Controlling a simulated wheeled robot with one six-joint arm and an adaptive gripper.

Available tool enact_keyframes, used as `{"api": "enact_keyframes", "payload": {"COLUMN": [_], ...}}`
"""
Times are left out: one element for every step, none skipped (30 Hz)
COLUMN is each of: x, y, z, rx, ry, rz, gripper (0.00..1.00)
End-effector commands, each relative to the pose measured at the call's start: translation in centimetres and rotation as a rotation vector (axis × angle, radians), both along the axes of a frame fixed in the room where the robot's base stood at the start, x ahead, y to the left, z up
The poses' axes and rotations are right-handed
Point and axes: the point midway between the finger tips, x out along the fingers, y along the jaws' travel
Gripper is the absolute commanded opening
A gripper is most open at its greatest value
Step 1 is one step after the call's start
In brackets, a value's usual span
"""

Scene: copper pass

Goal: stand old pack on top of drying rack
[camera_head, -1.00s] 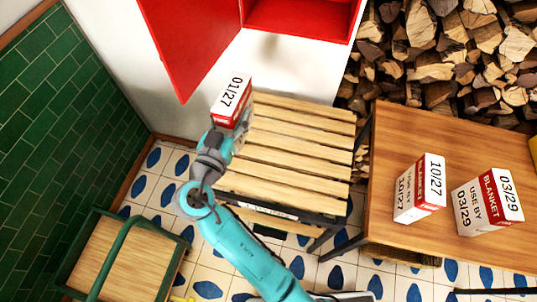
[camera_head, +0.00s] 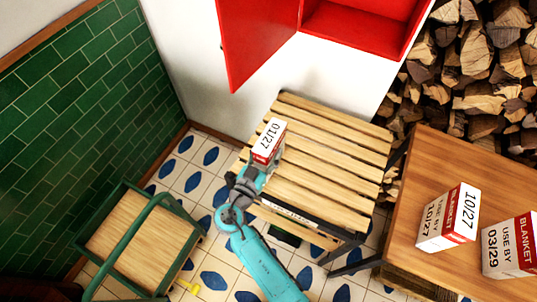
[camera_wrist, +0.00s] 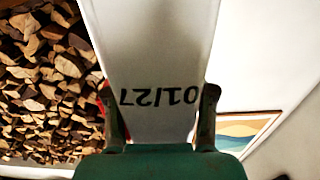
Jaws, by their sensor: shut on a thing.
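The old pack (camera_head: 268,141) is a white and red box marked 01/27. My gripper (camera_head: 254,172) is shut on it at the left part of the slatted wooden drying rack (camera_head: 325,165). In the wrist view the pack (camera_wrist: 155,60) fills the middle, between the two fingers of my gripper (camera_wrist: 160,120). The pack's underside is hidden, so I cannot tell whether it touches the slats.
Two more packs, marked 10/27 (camera_head: 449,218) and 03/29 (camera_head: 512,246), stand on the wooden table (camera_head: 420,165) at right. An open red cabinet (camera_head: 350,32) hangs above the rack. A green-framed wooden stand (camera_head: 135,240) is at left. The rack's other slats are clear.

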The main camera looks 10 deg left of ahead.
Motion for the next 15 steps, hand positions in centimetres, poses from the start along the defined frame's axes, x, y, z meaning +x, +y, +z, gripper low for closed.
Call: {"api": "enact_keyframes", "payload": {"x": [0.0,0.0,0.0,0.0,0.0,0.0,0.0,0.0,0.0,0.0,0.0,0.0,0.0,0.0,0.0], "y": [0.0,0.0,0.0,0.0,0.0,0.0,0.0,0.0,0.0,0.0,0.0,0.0,0.0,0.0,0.0], "z": [-0.6,-1.0,-1.4,-1.6,-1.8,-2.0,-2.1,-2.1,-2.1,-2.1,-2.1,-2.0,-2.0,-2.1,-2.1], "rx": [-0.003,-0.002,-0.001,-0.001,-0.001,0.0,-0.001,0.0,0.0,0.0,0.0,0.0,0.0,0.0,0.0], "ry": [0.001,0.001,0.0,-0.001,-0.001,-0.001,-0.002,-0.002,-0.002,-0.002,-0.002,-0.002,-0.002,-0.002,-0.002], "rz": [0.0,0.0,0.0,0.0,0.0,0.0,0.0,0.0,0.0,0.0,0.0,0.0,0.0,0.0,0.0], "gripper": [0.0,0.0,0.0,0.0,0.0,0.0,0.0,0.0,0.0,0.0,0.0,0.0,0.0,0.0,0.0]}}
